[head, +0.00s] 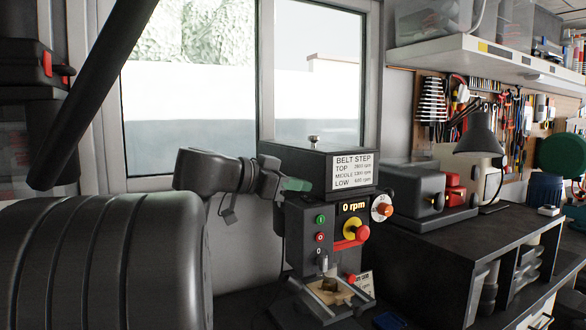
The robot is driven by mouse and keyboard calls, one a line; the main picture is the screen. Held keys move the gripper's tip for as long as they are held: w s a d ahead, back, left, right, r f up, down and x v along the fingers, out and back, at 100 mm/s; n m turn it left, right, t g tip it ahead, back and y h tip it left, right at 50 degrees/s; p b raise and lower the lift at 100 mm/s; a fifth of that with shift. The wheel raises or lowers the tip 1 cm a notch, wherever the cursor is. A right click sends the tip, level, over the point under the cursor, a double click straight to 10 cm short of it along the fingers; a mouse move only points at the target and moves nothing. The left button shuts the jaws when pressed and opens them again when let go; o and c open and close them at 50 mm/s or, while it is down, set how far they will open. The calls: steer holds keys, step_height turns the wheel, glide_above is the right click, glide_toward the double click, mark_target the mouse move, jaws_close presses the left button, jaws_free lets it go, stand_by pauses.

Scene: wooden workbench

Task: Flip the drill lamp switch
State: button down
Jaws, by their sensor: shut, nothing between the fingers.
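The drill press (318,165) stands on the bench in the middle of the head view, with a belt step label on its top cover and a display reading 0 rpm. Its front has a green button (320,219), a red button (320,237) and a small dark control (319,251) below them. I cannot tell for sure which one is the lamp switch. My gripper (299,185) is shut and empty, its green fingertips at the upper left of the drill's front, above the green button. I cannot tell whether they touch the housing.
A red and yellow emergency stop (361,232) and a dial with an orange knob (383,209) sit right of the buttons. A small vise (335,291) is below the spindle. A grey grinder (414,188) and a desk lamp (479,135) stand to the right.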

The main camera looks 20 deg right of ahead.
steer(key=shift+f, duration=0.45)
steer(key=f+b, duration=0.1)
steer(key=b, duration=0.1)
steer(key=shift+w+f+b, duration=0.15)
steer(key=shift+b, duration=0.25)
steer(key=shift+r, duration=0.3)
steer(key=shift+a, duration=0.3)
steer(key=b+v, duration=0.2)
steer(key=v, duration=1.1)
